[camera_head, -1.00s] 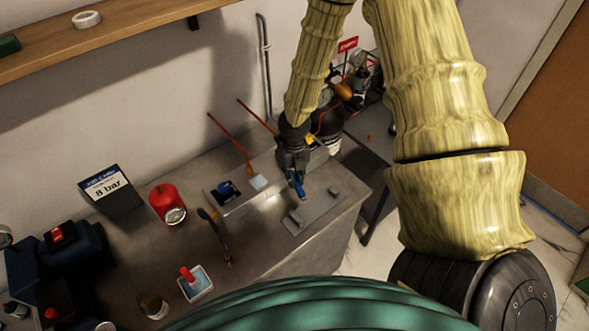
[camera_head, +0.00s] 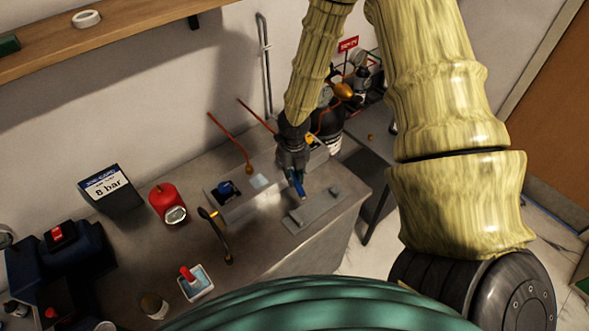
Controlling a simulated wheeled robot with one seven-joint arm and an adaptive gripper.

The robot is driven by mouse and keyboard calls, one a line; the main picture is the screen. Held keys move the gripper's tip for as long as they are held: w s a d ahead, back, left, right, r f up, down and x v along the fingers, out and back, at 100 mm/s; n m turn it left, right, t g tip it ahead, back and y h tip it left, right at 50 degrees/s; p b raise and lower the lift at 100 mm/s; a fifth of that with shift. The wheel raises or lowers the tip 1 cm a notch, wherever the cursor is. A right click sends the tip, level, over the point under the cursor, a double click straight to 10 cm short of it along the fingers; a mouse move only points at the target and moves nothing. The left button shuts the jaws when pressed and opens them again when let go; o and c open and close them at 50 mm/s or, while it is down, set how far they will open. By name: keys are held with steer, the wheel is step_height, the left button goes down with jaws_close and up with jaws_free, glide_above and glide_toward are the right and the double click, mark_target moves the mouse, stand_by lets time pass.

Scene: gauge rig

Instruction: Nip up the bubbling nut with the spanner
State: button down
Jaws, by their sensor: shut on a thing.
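My gripper (camera_head: 295,172) is at the middle of the bench, pointing down over the left part of a flat grey plate with small raised blocks (camera_head: 318,208). It is shut on a blue, narrow thing (camera_head: 298,186), which looks like the spanner's handle; the spanner's ends are not clear. Whether it touches the plate I cannot tell. A grey block-like rig (camera_head: 240,207) lies just left of my gripper, with a blue fitting (camera_head: 227,188) on its left part. I cannot make out a bubbling nut; my gripper and arm hide part of the rig.
A black cylinder with hoses (camera_head: 329,122) stands behind my gripper. The bench front is mostly clear.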

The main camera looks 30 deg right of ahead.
steer(key=shift+w+d, duration=0.2)
steer(key=shift+w, duration=0.7)
stand_by(0.4)
steer(key=c, duration=2.1)
jaws_free()
jaws_close()
steer(key=shift+w+a+m+b, duration=0.15)
steer(key=shift+w+a+m, duration=0.05)
steer(key=shift+a+m, duration=0.4)
steer(key=shift+w+a+m+b, duration=0.15)
steer(key=shift+w+a+m, duration=0.05)
steer(key=shift+a+m, duration=0.4)
steer(key=shift+s+d+n+p, duration=0.3)
steer(key=shift+d+n, duration=0.6)
